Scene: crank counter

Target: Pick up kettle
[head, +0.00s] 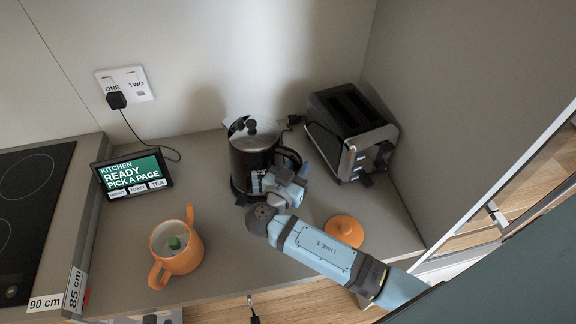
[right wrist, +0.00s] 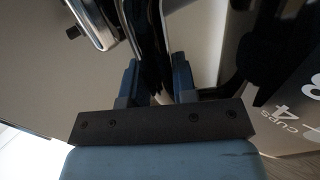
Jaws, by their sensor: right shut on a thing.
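The kettle (head: 251,146) is a dark metallic jug with a lid and a black knob, upright on the counter near the back wall. Its black handle (head: 291,158) is on its right side. My right gripper (head: 284,181) is at that handle, and in the right wrist view its two fingers (right wrist: 155,82) are shut on a dark curved bar, the handle. Part of the kettle body with "4 CUPS" lettering shows at the right of the right wrist view. The fingertips are partly hidden in the head view. My left gripper is not in view.
A toaster (head: 348,132) stands right of the kettle. A tablet (head: 132,174), wall socket (head: 124,84) and black hob (head: 30,215) are left.

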